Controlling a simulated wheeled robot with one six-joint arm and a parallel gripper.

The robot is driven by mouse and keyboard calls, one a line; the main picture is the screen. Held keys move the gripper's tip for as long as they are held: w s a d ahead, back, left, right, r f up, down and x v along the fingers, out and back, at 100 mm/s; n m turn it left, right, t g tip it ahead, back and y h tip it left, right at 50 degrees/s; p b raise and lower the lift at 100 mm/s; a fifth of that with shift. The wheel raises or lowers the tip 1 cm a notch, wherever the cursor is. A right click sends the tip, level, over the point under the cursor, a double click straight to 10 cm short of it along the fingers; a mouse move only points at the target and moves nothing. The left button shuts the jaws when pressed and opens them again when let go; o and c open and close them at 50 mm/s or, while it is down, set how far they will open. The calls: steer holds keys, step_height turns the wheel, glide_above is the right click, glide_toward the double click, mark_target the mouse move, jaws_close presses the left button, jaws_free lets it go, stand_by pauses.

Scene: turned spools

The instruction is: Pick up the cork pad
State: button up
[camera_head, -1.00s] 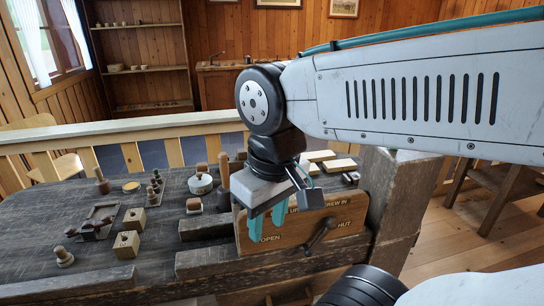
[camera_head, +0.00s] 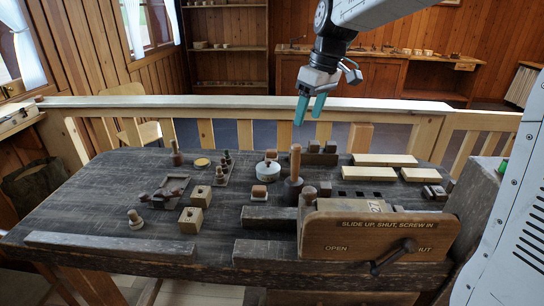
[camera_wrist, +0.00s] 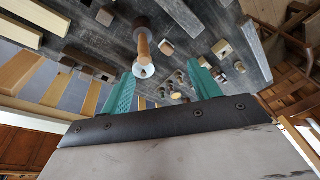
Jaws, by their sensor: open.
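A small round yellow-tan disc (camera_head: 202,162), which looks like the cork pad, lies flat on the dark table, left of centre toward the back. It also shows in the wrist view (camera_wrist: 177,96), small, between the fingers. My gripper (camera_head: 308,110) is open and empty, with teal fingers pointing down. It hangs in the air by the back edge of the table, to the right of the disc and well apart from it. In the wrist view my gripper (camera_wrist: 161,72) has its two fingers spread with nothing between them.
A wooden box with a crank (camera_head: 375,240) sits at the front right. A railing (camera_head: 240,103) runs behind.

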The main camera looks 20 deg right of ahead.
steer(key=w+f+n, duration=0.2)
steer(key=w+f, duration=0.2)
steer(key=w, duration=0.6)
steer(key=n+y, duration=0.2)
steer(key=n, duration=0.3)
glide_toward(273, 150)
steer(key=s+a, duration=0.1)
steer(key=x, duration=0.5)
steer(key=shift+w+d, duration=0.25)
steer(key=shift+d, duration=0.1)
steer(key=x, duration=0.5)
steer(key=shift+w+f, duration=0.25)
steer(key=shift+f, duration=0.15)
steer(key=shift+d, duration=0.1)
steer(key=c, duration=1.1)
